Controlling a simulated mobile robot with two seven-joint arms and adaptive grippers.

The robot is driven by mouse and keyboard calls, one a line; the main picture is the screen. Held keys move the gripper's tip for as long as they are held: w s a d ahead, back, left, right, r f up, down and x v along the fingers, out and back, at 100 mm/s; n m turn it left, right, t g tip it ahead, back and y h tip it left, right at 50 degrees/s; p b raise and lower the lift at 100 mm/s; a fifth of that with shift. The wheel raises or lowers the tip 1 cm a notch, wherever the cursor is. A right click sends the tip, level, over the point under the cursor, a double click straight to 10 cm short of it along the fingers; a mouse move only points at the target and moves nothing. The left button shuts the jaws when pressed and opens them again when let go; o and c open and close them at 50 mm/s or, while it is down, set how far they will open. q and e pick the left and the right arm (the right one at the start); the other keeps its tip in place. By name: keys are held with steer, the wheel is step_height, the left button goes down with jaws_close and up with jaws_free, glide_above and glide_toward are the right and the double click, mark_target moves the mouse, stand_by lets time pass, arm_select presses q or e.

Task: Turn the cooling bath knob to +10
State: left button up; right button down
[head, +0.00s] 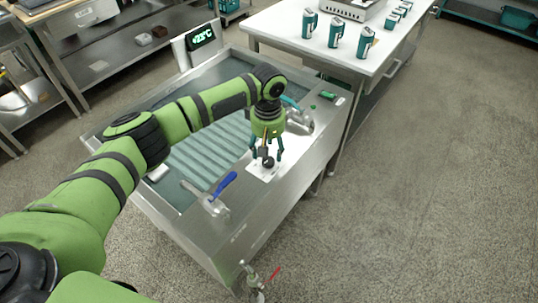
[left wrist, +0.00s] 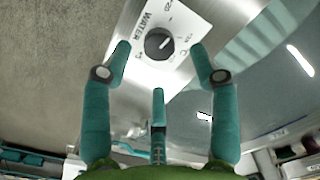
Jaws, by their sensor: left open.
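The cooling bath knob (left wrist: 157,43) is a round dark dial on a white plate (left wrist: 178,18) marked WATER and °C. In the head view the knob (head: 268,162) sits on the bath's steel front rim. My left gripper (head: 266,150) is above it, pointing down. In the left wrist view its teal fingers (left wrist: 158,62) are spread open, with the knob beyond the fingertips and between them; contact does not show. The bath's display (head: 203,37) shows green digits, a plus value in °C that is hard to read exactly. My right gripper is out of view.
A blue-handled valve (head: 223,186) stands on the rim left of the knob. A metal fitting (head: 299,121) and a green switch (head: 327,95) are to the right. A white table (head: 290,22) with teal canisters stands behind. The floor at right is clear.

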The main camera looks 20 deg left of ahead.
mark_target(268, 160)
arm_select(q)
steer(key=shift+f, duration=2.15)
steer(key=c, duration=1.1)
steer(key=shift+c, duration=0.2)
